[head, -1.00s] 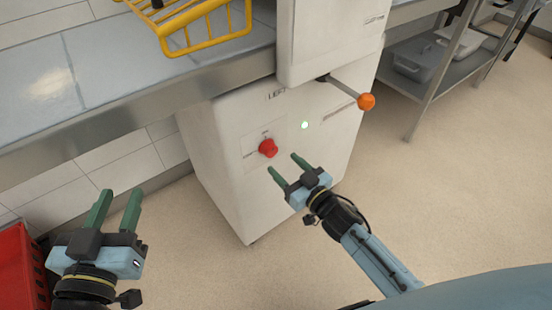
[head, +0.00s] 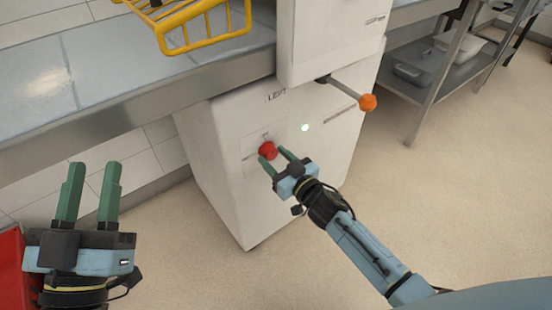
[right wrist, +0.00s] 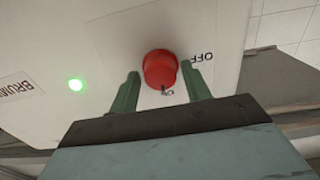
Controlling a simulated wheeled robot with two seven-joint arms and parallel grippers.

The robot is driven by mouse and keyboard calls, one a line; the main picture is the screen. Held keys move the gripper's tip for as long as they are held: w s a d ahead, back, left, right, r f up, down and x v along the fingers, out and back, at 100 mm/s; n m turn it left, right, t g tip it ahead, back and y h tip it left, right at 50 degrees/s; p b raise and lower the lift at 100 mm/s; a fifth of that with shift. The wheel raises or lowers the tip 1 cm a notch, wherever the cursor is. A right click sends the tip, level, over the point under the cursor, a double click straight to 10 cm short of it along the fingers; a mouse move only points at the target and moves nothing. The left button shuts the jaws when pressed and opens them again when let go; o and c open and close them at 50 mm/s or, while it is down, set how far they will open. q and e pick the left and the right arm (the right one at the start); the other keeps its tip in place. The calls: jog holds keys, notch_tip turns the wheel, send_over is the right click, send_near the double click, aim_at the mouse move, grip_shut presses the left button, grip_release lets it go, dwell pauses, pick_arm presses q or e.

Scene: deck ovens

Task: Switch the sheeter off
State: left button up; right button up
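The sheeter (head: 235,170) is a white cabinet with a red rotary knob (head: 267,150) on its front. A green lamp (head: 305,128) is lit beside the knob. My right gripper (head: 279,158) is open, with its green fingers at the knob. In the right wrist view the red knob (right wrist: 160,68) sits between the spread fingertips, with a gap visible on each side. An "OFF" label (right wrist: 203,57) shows to the right of the knob there, and the green lamp (right wrist: 75,85) to the left. My left gripper (head: 88,195) is open and empty at the lower left.
A lever with an orange ball (head: 367,102) sticks out from the sheeter above right of the knob. A yellow wire basket (head: 205,38) stands on the steel-edged table (head: 130,105). A red crate (head: 12,275) is at lower left. Floor to the right is clear.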

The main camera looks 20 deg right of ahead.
jog(key=c, duration=0.7)
